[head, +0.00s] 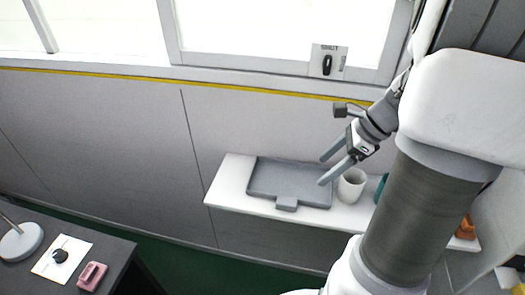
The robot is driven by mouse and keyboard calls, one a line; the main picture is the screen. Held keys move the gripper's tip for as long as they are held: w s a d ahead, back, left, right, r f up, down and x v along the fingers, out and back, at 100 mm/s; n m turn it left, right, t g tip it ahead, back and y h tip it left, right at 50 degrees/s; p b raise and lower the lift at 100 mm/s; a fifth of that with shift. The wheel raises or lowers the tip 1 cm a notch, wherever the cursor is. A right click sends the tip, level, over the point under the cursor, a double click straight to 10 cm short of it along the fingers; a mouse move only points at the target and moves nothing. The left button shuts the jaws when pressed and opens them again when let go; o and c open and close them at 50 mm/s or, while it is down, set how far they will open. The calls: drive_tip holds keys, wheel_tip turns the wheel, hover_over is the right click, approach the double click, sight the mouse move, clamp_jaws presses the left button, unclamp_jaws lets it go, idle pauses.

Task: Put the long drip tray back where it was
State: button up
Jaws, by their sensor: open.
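A long grey drip tray (263,182) with a low rim and a small tab on its front edge lies flat on a white wall shelf (229,181). It looks empty. My gripper (322,171) comes in from the upper right and points down to the left. Its two fingers are spread apart with nothing between them. The fingertips are over or near the right end of the tray in this view. I cannot tell the height between them and the tray.
A white cup (352,187) stands on the shelf just right of the tray, close to my gripper. A teal item (381,188) is partly hidden by my arm. Orange items (466,228) sit farther right. A dark desk (112,254) with a pink object (92,276) is at lower left.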

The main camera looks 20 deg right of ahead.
drive_tip(key=b, duration=0.3)
hover_over(288, 201)
drive_tip(key=s+d, duration=0.2)
drive_tip(key=f, duration=1.1)
drive_tip(key=shift+w, duration=0.2)
drive_tip(key=x, duration=0.3)
drive_tip(key=b+x, duration=0.1)
drive_tip(key=x, duration=0.1)
drive_tip(key=shift+d+f, duration=0.1)
drive_tip(key=shift+d, duration=0.15)
drive_tip(key=shift+c, duration=0.2)
clamp_jaws()
